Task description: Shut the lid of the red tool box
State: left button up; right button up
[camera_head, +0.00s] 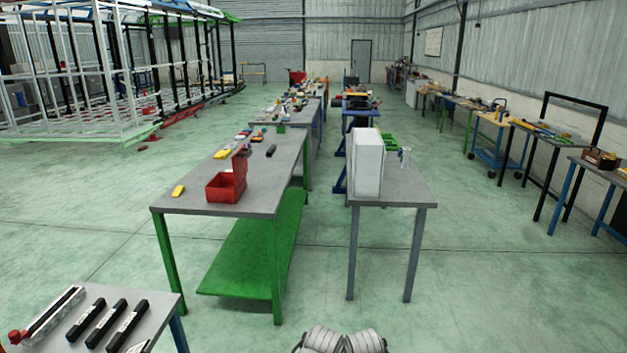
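The red tool box (224,190) stands on the near end of a grey-topped table with green legs, left of the middle of the view. Its lid (240,163) is open and stands upright at the box's right rear side. The front and left walls of the box show, and its inside looks dark; I cannot tell what it holds. Neither of my grippers can be made out. Two rounded grey ridged parts at the bottom edge seem to be mine, well short of the tool box.
The green-legged table (190,204) also holds a yellow item (178,191) and several small tools. A narrower table (405,188) with a white box (367,162) stands to its right. A near table (150,310) with black bars fills the lower left. Open floor (310,270) lies between.

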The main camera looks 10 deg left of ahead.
aim_at(239, 161)
jog(key=i+u, duration=0.4)
jog(key=i+l+u, duration=0.1)
jog(key=i+u, duration=0.3)
jog(key=i+j+u, duration=0.15)
jog(key=u, duration=0.35)
jog(key=i+u, duration=0.45)
jog(key=i+l+u, duration=0.1)
jog(key=u, duration=0.4)
jog(key=z, duration=0.4)
jog(key=i+z, duration=0.1)
jog(key=z, duration=0.75)
jog(key=i+j+z, duration=0.1)
jog(key=z, duration=0.35)
